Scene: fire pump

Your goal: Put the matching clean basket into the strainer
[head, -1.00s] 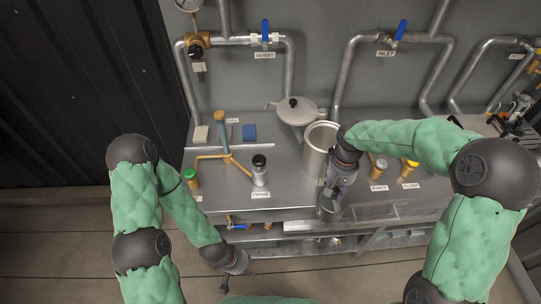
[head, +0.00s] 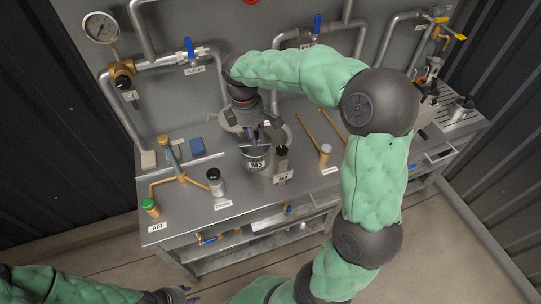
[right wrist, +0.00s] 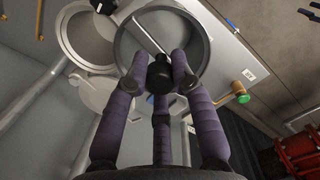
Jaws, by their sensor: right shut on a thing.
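My right gripper (head: 254,134) is shut on the handle of a grey round basket (head: 257,163), marked M3, held over the bench. In the right wrist view the purple fingers (right wrist: 160,75) close around a black knob, with the basket's wide rim (right wrist: 206,40) beyond. A pale round opening, apparently the strainer (right wrist: 72,30), shows beside the basket rim there. The strainer's pale lid (right wrist: 92,92) lies near it. In the head view my arm and the basket hide most of the strainer. My left gripper (head: 185,294) is partly in view at the bottom edge; its jaws are unclear.
A black-topped fitting (head: 282,156) stands just right of the basket. Pipes and a gauge (head: 100,28) line the back wall.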

